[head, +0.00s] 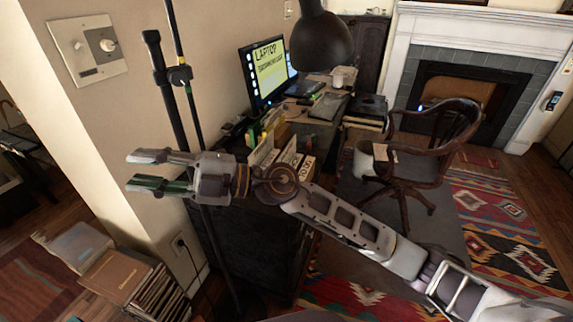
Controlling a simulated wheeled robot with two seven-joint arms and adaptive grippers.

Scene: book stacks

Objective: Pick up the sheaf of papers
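I cannot pick out the sheaf of papers for certain. A pale, flat stack (80,245) at the lower left could be papers or record sleeves. A small pale sheet (383,152) lies at the front of the chair seat. Upright papers or folders (262,150) stand at the near end of the desk. My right gripper (132,172) is left of the desk and points left. Its two fingers are apart with nothing visible between them. In the picture it is above the floor stacks, not touching them. My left gripper is not in view.
A thin dark stand (163,75) rises close to my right gripper. The wall corner (130,120) is behind it. Records (155,290) stand on the floor below. The desk holds a monitor (265,72) and books. A wooden chair (425,165) is at the right, near the fireplace (455,90).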

